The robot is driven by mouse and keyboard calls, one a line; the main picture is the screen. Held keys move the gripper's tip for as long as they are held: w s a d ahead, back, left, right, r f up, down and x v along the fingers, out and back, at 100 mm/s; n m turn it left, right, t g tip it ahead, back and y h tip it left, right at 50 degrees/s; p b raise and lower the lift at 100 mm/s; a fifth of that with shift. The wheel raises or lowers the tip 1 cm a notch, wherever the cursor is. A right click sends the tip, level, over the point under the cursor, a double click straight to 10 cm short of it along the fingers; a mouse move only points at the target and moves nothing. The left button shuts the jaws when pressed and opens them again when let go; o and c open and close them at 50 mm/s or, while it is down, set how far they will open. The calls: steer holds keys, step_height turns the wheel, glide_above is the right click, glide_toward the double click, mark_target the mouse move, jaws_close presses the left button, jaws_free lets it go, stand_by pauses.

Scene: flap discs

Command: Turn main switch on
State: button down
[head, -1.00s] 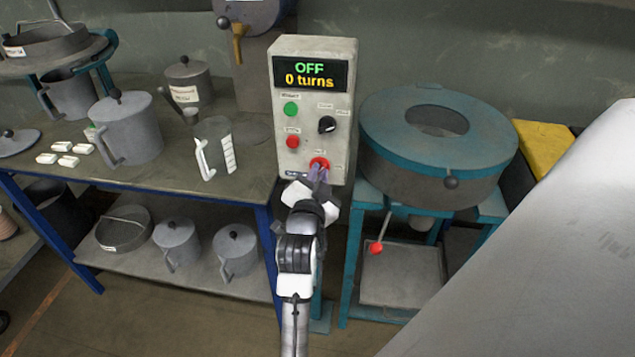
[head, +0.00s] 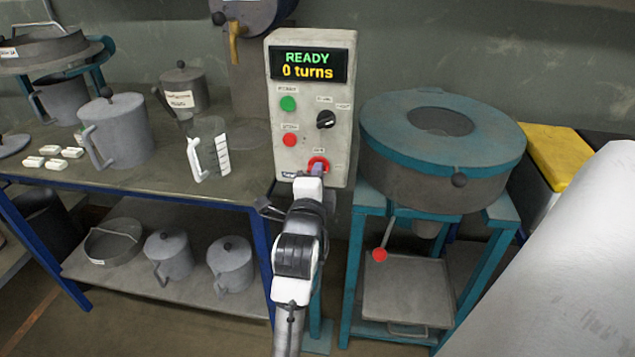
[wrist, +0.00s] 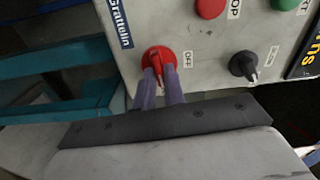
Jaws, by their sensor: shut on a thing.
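The control box (head: 300,213) stands upright with a display (head: 309,65) that reads "READY" and "0 turns". The red main switch (head: 318,164) is a rotary knob low on its front. It also shows in the wrist view (wrist: 158,62), with an "OFF" label beside it. My gripper (head: 315,175) is at the knob. In the wrist view its two purple fingers (wrist: 160,88) are shut on the knob's handle, one on each side. The fingers partly cover the knob's lower part.
A green button (head: 288,103), a red button (head: 290,140) and a black selector knob (head: 326,119) sit above the switch. A round teal-topped machine (head: 400,135) stands close on the right. A bench with pots and a jug (head: 207,150) is on the left.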

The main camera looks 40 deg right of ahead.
steer(key=shift+r+m+b, duration=0.1)
steer(key=shift+m+b, duration=0.2)
steer(key=shift+m, duration=0.3)
steer(key=c, duration=1.5)
jaws_free()
